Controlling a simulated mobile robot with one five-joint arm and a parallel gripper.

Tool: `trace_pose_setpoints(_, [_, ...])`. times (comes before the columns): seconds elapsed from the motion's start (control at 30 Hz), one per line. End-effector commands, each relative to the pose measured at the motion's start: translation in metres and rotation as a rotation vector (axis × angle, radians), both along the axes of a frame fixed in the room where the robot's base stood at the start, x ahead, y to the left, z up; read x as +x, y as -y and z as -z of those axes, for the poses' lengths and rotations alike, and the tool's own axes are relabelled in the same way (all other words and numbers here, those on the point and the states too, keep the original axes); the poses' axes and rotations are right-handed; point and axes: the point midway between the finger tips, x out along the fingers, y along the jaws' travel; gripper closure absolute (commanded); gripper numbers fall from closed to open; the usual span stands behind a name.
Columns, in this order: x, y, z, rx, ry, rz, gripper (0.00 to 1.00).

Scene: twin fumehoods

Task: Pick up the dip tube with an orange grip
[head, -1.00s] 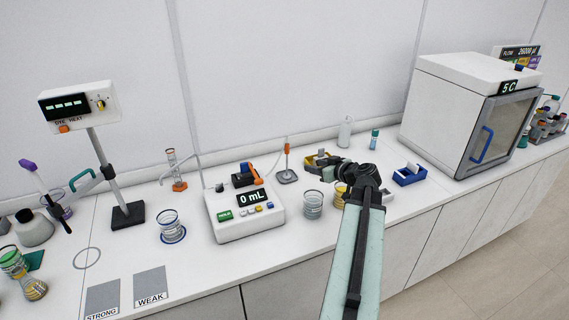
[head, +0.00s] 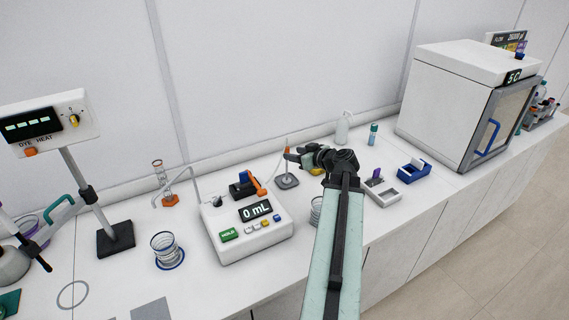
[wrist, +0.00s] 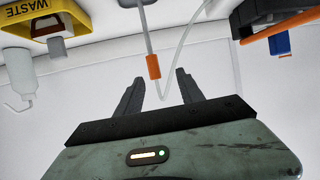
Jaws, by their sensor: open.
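The dip tube (head: 287,167) stands upright on a small grey base (head: 288,181) right of the white pump box. Its orange grip (wrist: 153,67) shows in the wrist view just beyond and between my fingertips, apart from both. The rest of the tube runs up to the base in that view, and a clear hose curves beside it. My gripper (wrist: 157,84) is open and empty. In the head view my gripper (head: 295,154) is close to the right of the tube, near the grip's height.
The white pump box (head: 248,228) reads 0 mL, left of the tube. The yellow waste box (wrist: 45,15) is close by and partly hidden by my arm in the head view. A wash bottle (head: 343,131) stands behind; a glass beaker (head: 316,212) is beside my arm.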

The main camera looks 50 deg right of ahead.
Motion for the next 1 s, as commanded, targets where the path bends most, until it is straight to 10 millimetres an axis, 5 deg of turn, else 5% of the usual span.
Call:
trace_pose_setpoints(0.37, [0.017, 0.018, 0.012, 0.000, -0.001, 0.022, 0.55])
trace_pose_setpoints(0.63, [0.056, 0.028, 0.028, 0.000, 0.000, 0.024, 0.55])
trace_pose_setpoints(0.83, [0.057, 0.027, 0.026, 0.000, 0.000, 0.026, 0.55])
trace_pose_setpoints(0.87, [0.057, 0.028, 0.026, 0.000, 0.000, 0.026, 0.58])
trace_pose_setpoints(1.0, [0.057, 0.028, 0.026, 0.000, 0.000, 0.026, 0.97])
